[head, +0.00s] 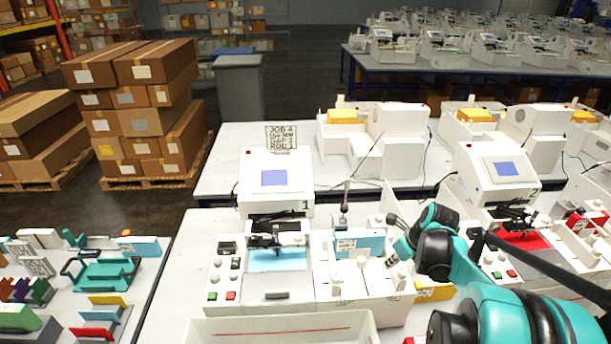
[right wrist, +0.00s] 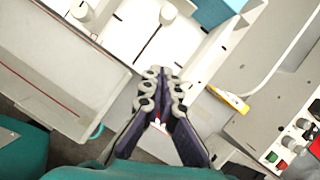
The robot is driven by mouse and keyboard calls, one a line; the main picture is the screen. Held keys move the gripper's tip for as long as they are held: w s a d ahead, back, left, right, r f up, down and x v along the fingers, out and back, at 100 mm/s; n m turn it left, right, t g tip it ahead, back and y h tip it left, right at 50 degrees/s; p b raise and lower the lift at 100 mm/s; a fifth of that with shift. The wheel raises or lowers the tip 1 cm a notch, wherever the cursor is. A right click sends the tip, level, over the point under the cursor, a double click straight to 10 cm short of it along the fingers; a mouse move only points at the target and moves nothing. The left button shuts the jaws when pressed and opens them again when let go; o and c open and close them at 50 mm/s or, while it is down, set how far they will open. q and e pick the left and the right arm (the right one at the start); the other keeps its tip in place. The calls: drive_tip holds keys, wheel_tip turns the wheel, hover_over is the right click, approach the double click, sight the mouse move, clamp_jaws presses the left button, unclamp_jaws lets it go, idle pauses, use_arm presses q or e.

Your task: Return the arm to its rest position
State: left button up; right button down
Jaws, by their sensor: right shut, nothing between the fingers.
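My right arm, teal and black, reaches in from the lower right in the head view. Its gripper (head: 393,257) is small there, over the right side of the nearest pen plotter (head: 275,185). In the right wrist view the dark fingers of the gripper (right wrist: 159,86) are closed together at their grey tips, with nothing between them. The tips are in front of the plotter's white housing; whether they touch it I cannot tell. My left gripper is not in view.
A white open tray (head: 210,331) with a red line inside stands at the front. A second plotter (head: 497,172) stands to the right. Coloured parts lie on the left table, including a teal frame (head: 105,272). Stacked cartons (head: 135,122) stand behind.

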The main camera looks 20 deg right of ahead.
drive_tip(key=s+a+f+n+t+b, duration=0.1)
drive_tip(key=s+a+f+n+b, duration=0.1)
drive_tip(key=a+n, duration=0.6)
drive_tip(key=s+a+f+n+t+b, duration=0.1)
drive_tip(key=s+a+f+n+b, duration=0.2)
drive_tip(key=a+n, duration=0.6)
drive_tip(key=s+a+f+n+b, duration=0.2)
drive_tip(key=s+a+n+b, duration=0.3)
drive_tip(key=n, duration=1.2)
drive_tip(key=a+b, duration=0.1)
drive_tip(key=a, duration=0.3)
drive_tip(key=shift+s+f+t+h+b, duration=0.2)
drive_tip(key=shift+f+t+h+b, duration=0.1)
drive_tip(key=shift+f+t+b, duration=0.1)
